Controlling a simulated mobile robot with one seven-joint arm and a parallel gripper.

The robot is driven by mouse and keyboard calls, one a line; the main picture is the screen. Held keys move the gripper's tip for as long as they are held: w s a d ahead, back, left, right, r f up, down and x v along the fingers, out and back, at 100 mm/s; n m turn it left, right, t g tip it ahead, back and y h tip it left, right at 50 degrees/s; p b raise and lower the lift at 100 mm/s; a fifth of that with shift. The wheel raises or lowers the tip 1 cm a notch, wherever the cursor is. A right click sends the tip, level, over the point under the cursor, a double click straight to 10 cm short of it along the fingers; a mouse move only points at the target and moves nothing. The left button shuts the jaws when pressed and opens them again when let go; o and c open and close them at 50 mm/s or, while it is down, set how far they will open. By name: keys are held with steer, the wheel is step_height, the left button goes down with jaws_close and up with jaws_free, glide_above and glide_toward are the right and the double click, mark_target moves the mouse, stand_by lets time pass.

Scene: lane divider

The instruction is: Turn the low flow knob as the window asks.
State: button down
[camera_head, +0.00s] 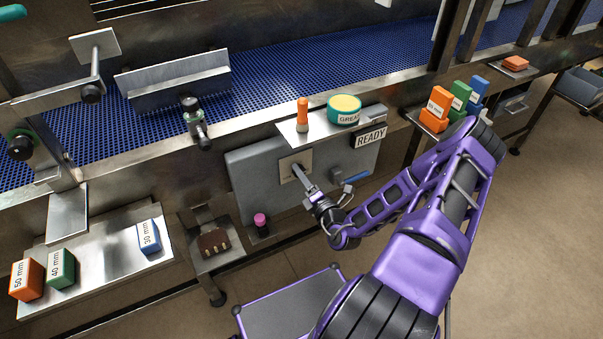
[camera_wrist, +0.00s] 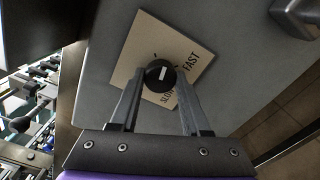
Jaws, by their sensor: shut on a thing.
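The low flow knob (camera_wrist: 160,77) is a small round black knob with a white pointer line, seen in the wrist view. It sits on a square cream plate (camera_wrist: 146,42) marked SLOW and FAST; the plate also shows in the head view (camera_head: 285,167). The white line points roughly up in the wrist picture, with FAST to its right and SLOW below. My gripper (camera_wrist: 161,84) has one finger on each side of the knob and is shut on it. In the head view my gripper (camera_head: 298,171) hides the knob. A window sign (camera_head: 370,138) reads READY.
A blue-handled lever (camera_head: 356,177) is right of my gripper. A shelf above holds an orange bottle (camera_head: 302,115) and a GREASE tin (camera_head: 344,110). A pink-topped knob (camera_head: 260,220) is lower left. Blocks (camera_head: 62,268) lie on a left tray. Open floor is at right.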

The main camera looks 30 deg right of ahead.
stand_by(0.4)
steer(key=shift+c, duration=1.9)
jaws_free()
steer(key=shift+s, duration=0.1)
steer(key=s, duration=1.7)
steer(key=shift+s+d, duration=0.15)
steer(key=shift+d, duration=0.15)
